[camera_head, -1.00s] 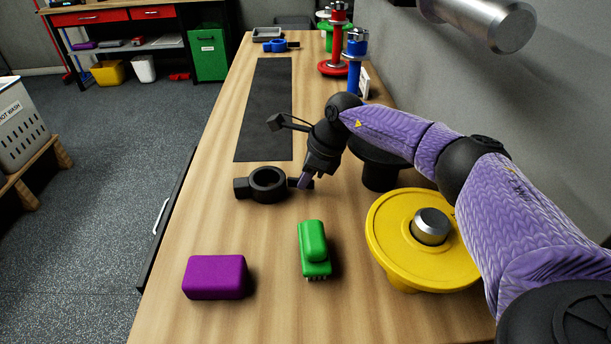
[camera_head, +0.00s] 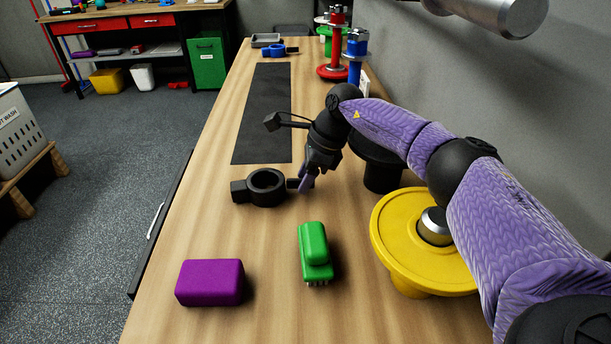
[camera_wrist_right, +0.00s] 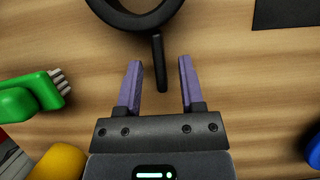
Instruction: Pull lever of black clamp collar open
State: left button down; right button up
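The black clamp collar (camera_head: 266,183) lies flat on the wooden bench, with a block-shaped part on its left and its lever toward my right gripper. In the right wrist view the collar's ring (camera_wrist_right: 140,18) is cut off by the top edge. Its thin black lever (camera_wrist_right: 159,64) points down between the purple fingers. My right gripper (camera_head: 305,184) is at the collar's right side. In the wrist view the right gripper (camera_wrist_right: 158,85) is open, with a gap between the lever and each finger. My left gripper is not in view.
A green brush (camera_head: 315,252) and a purple block (camera_head: 210,283) lie in front. A yellow disc on a stand (camera_head: 408,240) is at right under my arm. A dark mat (camera_head: 264,112) lies behind the collar. A blue collar (camera_head: 275,50) sits at the far end.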

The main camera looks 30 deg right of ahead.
pick_arm(q)
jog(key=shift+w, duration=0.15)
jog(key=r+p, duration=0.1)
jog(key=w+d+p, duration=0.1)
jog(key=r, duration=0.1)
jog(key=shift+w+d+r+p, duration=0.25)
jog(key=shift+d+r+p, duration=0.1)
jog(key=shift+p, duration=0.05)
pick_arm(e)
jog(key=v, duration=1)
